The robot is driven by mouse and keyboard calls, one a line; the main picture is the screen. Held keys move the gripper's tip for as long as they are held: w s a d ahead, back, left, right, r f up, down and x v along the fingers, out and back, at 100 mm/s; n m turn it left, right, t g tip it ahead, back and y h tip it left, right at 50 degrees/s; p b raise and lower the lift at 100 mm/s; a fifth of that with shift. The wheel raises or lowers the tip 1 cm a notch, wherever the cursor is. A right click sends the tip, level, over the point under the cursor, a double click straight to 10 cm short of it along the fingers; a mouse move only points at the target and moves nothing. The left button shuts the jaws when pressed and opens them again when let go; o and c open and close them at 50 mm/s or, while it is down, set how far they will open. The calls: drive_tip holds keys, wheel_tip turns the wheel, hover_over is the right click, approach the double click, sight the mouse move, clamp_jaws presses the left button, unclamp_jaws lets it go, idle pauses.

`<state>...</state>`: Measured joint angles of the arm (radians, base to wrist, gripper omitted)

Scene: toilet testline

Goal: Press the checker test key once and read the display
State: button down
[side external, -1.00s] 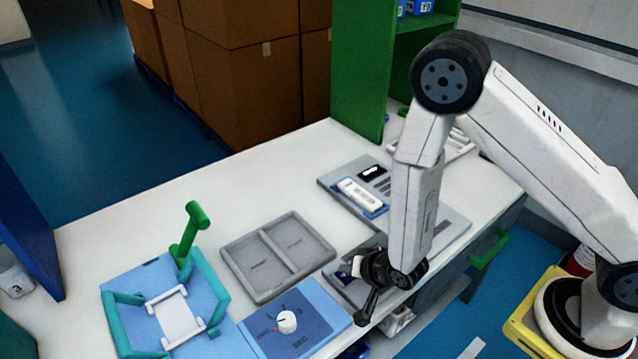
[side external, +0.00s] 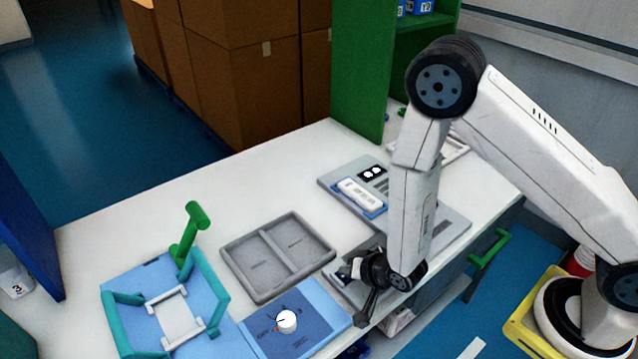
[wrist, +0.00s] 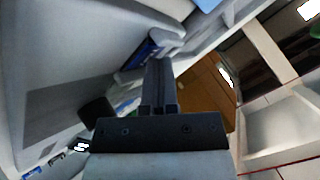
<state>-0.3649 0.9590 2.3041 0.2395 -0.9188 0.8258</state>
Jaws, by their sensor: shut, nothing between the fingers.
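The grey checker panel (side external: 333,184) lies on the bench behind my gripper, with a small black display (side external: 371,173) near its back edge. The display shows two bright rounded marks, too small to read surely. A white stick-shaped unit (side external: 359,194) lies in a blue holder in front of the display. My gripper (side external: 363,316) is shut and empty, low at the bench's front edge, beside a second grey unit (side external: 344,290). My arm hides part of that unit. I cannot make out the test key or any contact with it. In the wrist view, the closed fingers (wrist: 158,85) point toward a blue-and-white part (wrist: 143,50).
A grey two-compartment tray (side external: 272,241) and a blue box with a white knob (side external: 287,321) stand left of my gripper. A blue fixture with green arms (side external: 190,240) is farther left. A green shelf (side external: 357,70) rises behind. The bench's back left is clear.

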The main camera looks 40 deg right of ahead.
drive_tip(key=shift+r, duration=0.8)
drive_tip(key=shift+r, duration=2.5)
drive_tip(key=s+d+r+n+g+h, duration=0.1)
drive_tip(key=s+d+r+n+g, duration=0.5)
drive_tip(key=s+d+r, duration=0.3)
wheel_tip(320, 180, up, 3)
drive_tip(key=shift+d+f+n+g, duration=0.15)
drive_tip(key=shift+d+n+g, duration=0.15)
drive_tip(key=shift+d+n, duration=0.55)
